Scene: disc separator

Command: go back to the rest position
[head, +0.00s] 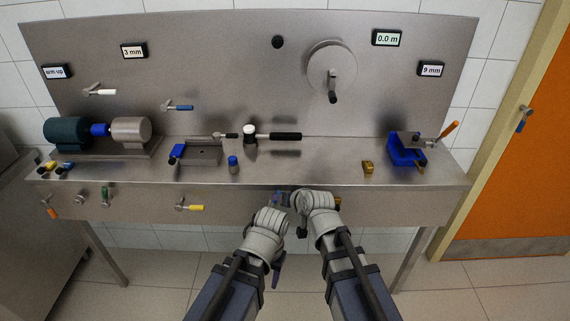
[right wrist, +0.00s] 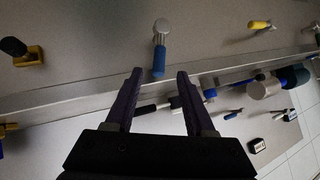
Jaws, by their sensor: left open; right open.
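In the head view my two arms come up from the bottom edge, with their wrists close together before the bench's front panel. A dark part of my left gripper (head: 279,266) shows below the left wrist, clear of the bench; its jaws are open, and I see nothing held. My right gripper is mostly hidden by its own wrist in the head view. In the right wrist view the right gripper (right wrist: 159,76) is open and empty. A blue-handled valve (right wrist: 160,55) stands beyond its fingertips, in line with the gap; I cannot tell how far.
The steel bench (head: 320,171) carries a motor (head: 130,132), a hammer (head: 275,136), and a blue vise (head: 405,151). A yellow-handled valve (head: 190,207) sticks out of the front panel. A black knob on a yellow base (right wrist: 25,50) shows in the right wrist view.

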